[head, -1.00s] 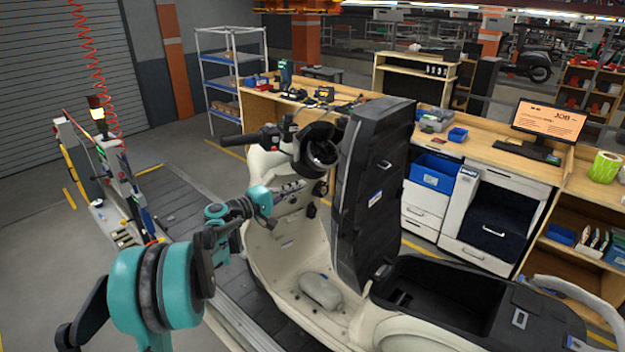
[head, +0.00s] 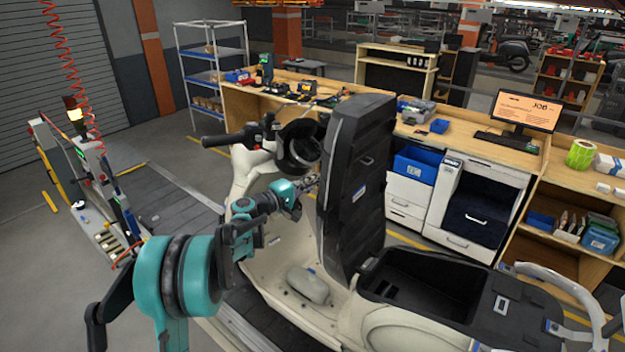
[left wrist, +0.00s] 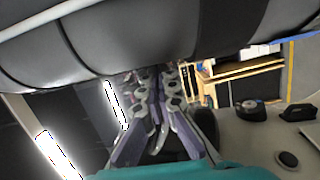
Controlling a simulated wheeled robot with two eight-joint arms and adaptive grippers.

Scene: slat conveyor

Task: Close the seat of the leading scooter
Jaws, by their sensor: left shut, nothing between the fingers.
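The scooter's black seat (head: 353,185) stands raised, nearly upright, at the front end of the open black storage bin (head: 425,290) in the cream scooter body (head: 255,262). My left gripper (head: 314,181) is on the left, handlebar side of the seat, close to its padded face. It is shut and empty. In the left wrist view the shut fingers (left wrist: 162,80) point at the dark padded seat (left wrist: 110,45) across the top; I cannot tell whether they touch it. My right gripper is not in view.
The handlebar (head: 235,138) and a black round front part (head: 298,147) stand just behind my left gripper. A wooden workbench (head: 460,145) with a monitor (head: 525,115) runs behind the scooter. A grey grab rail (head: 560,285) curves at the scooter's rear.

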